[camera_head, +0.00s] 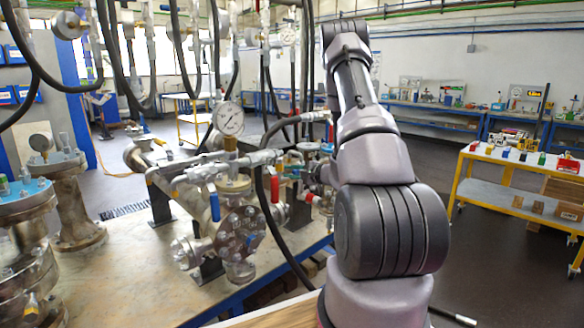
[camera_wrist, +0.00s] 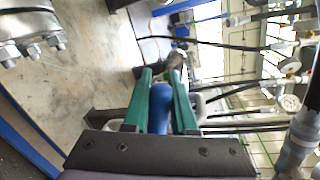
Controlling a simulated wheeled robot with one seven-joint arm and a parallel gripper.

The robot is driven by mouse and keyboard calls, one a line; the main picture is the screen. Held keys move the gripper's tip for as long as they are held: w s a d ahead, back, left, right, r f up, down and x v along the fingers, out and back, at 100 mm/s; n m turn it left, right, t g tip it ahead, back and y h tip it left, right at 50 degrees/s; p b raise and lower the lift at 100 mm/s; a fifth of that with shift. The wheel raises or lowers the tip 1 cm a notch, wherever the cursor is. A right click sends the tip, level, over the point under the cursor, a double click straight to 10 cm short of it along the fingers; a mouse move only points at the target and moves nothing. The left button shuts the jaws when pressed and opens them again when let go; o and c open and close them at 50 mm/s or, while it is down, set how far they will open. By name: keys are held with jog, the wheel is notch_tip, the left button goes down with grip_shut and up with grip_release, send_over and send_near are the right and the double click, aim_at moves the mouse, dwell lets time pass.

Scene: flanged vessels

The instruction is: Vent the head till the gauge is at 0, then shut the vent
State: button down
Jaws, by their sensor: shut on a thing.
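The pressure gauge (camera_head: 228,118) has a round white face and stands on top of the flanged vessel head (camera_head: 238,230) in the head view. Its needle is too small to read surely. In the wrist view, my gripper (camera_wrist: 162,75) has green fingers shut on a blue handle (camera_wrist: 160,108) lying between them. In the head view my own arm hides most of the gripper and that handle. I cannot tell from the handle whether the vent is open or shut.
Another flanged vessel (camera_head: 24,225) with a blue top stands at the left. Black hoses (camera_head: 265,120) hang over and beside the head, close to my arm. A yellow trolley (camera_head: 520,165) stands at the right. Bare bench top (camera_head: 130,270) shows in front left.

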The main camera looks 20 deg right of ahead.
jog(key=shift+s+a+f+n+h, duration=0.15)
jog(key=shift+f+n+h, duration=0.35)
jog(key=shift+f+n, duration=1.15)
jog(key=c, duration=0.7)
grip_release()
jog(key=v, duration=1)
jog(key=shift+s, duration=0.4)
jog(key=shift+f, duration=0.1)
